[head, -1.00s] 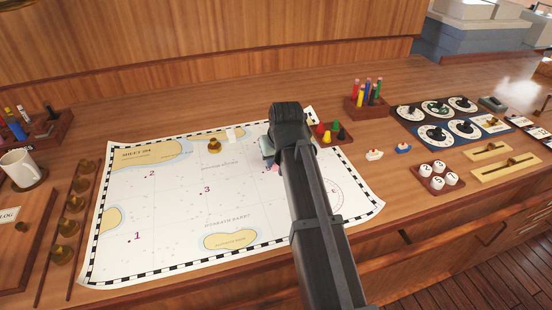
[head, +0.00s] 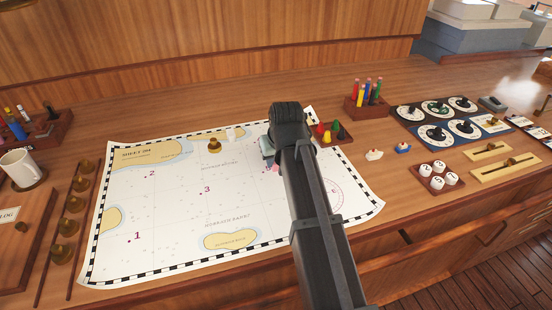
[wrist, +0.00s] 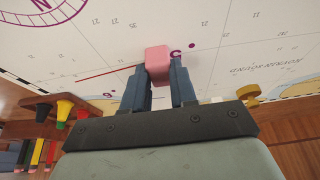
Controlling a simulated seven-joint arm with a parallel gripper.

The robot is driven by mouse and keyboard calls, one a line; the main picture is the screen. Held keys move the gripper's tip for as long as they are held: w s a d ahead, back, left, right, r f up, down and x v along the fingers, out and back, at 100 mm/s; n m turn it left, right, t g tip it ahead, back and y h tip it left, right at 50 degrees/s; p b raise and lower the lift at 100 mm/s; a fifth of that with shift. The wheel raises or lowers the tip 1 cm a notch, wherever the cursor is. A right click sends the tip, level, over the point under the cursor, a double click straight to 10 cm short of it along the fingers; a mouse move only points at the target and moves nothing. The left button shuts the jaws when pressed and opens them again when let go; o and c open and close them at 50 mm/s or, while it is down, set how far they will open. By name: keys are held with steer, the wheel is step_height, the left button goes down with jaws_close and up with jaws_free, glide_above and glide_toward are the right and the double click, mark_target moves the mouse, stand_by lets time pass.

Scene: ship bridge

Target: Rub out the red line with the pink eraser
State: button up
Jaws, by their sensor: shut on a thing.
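The pink eraser (wrist: 158,66) is held between the two fingers of my gripper (wrist: 160,86), pressed at or just above the chart (wrist: 240,40). In the head view my gripper (head: 270,155) is over the right part of the chart (head: 170,220), and a bit of the pink eraser (head: 275,168) shows beside my arm. The red line (wrist: 105,73) shows in the wrist view as a thin stroke running left from the eraser. In the head view my arm hides the line. Whether the eraser touches the paper is hard to tell.
A tray of coloured pegs (head: 333,131) stands just right of my gripper, with a pen block (head: 366,104) behind it. A brass weight (head: 214,145) rests on the chart's upper part. Two small model boats (head: 374,155) lie right of the chart. The chart's left and middle are mostly clear.

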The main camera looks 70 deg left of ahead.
stand_by(0.5)
steer(key=shift+w+a, duration=0.1)
steer(key=shift+w, duration=1.05)
steer(key=shift+w+a, duration=0.1)
steer(key=shift+w, duration=0.95)
steer(key=shift+w, duration=0.15)
steer(key=shift+w+a, duration=0.1)
steer(key=shift+w, duration=0.85)
steer(key=shift+w, duration=0.15)
steer(key=shift+w+a, duration=0.1)
steer(key=shift+w, duration=0.9)
steer(key=shift+w, duration=0.1)
